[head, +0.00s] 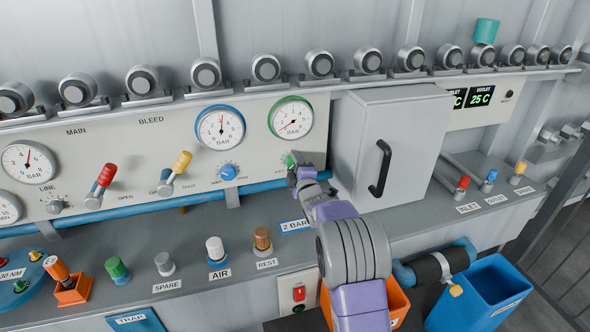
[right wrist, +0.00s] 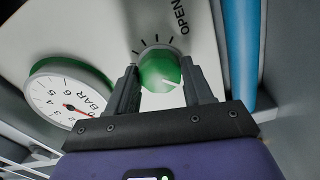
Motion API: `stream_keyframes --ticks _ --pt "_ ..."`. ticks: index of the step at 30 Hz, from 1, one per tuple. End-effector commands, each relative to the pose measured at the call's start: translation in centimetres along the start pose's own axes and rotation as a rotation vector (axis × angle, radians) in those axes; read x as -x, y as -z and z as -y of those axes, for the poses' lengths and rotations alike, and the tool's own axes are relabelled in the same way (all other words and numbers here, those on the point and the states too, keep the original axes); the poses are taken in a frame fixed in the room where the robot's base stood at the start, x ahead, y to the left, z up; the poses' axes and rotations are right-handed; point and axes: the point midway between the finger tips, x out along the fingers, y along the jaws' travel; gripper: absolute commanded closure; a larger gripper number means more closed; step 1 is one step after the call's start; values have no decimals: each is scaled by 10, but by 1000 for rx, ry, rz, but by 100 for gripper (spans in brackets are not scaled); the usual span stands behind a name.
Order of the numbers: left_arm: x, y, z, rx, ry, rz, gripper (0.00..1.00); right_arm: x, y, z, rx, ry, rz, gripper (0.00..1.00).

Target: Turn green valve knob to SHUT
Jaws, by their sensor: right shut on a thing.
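The green valve knob (right wrist: 158,68) sits on the panel between the two fingers of my right gripper (right wrist: 157,78) in the right wrist view. The fingers are shut on its sides. A pale mark shows on the knob's face, and the word OPEN and dial ticks are printed beside it. In the head view, the green knob (head: 288,160) shows just past the tip of my right gripper (head: 298,170), below the green-rimmed gauge (head: 292,118). The SHUT label for this knob is hidden or out of view. My left gripper is not in view.
A blue pipe (head: 130,213) runs along the panel's foot. A grey box with a black handle (head: 380,168) stands right of my right gripper. A blue knob (head: 228,172) and a yellow lever (head: 180,163) are to its left. Several knobs line the ledge below.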

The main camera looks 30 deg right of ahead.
Motion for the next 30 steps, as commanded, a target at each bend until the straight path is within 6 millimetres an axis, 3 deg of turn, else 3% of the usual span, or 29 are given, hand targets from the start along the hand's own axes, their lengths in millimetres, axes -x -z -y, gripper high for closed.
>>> stream_keyframes --ticks 19,20,21,24,30 --pt "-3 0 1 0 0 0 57 0 0 0 49 0 -1 80" --pt "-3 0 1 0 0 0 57 0 0 0 49 0 -1 44" --pt "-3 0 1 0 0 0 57 0 0 0 48 0 -1 38" --pt "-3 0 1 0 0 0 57 0 0 0 48 0 0 24" --pt "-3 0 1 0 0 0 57 0 0 0 46 0 0 24"
